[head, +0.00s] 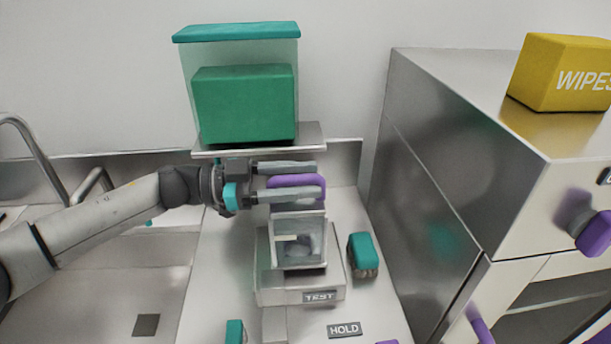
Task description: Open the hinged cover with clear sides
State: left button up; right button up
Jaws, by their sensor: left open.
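The hinged cover with clear sides (299,225) sits on a pale box labelled TEST (302,290) on the counter. Some grey shape shows through its clear front. A purple handle (297,181) is at the top of the cover. My left gripper (318,182) comes in from the left and is open. Its two fingers lie above and below the purple handle in the picture, with the handle between them. I cannot tell whether the fingers touch it. My right gripper is not in view.
A clear bin with a teal lid and green block (245,105) stands on a shelf (262,138) above my gripper. A steel cabinet (440,170) closes off the right, with a yellow WIPES box (563,75) on top. A teal-topped item (363,254) stands right of the TEST box.

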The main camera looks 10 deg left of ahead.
pick_arm(q)
jog(key=shift+w+d, duration=0.1)
jog(key=shift+d, duration=0.25)
jog(key=shift+c, duration=0.2)
grip_shut()
dwell(1.0)
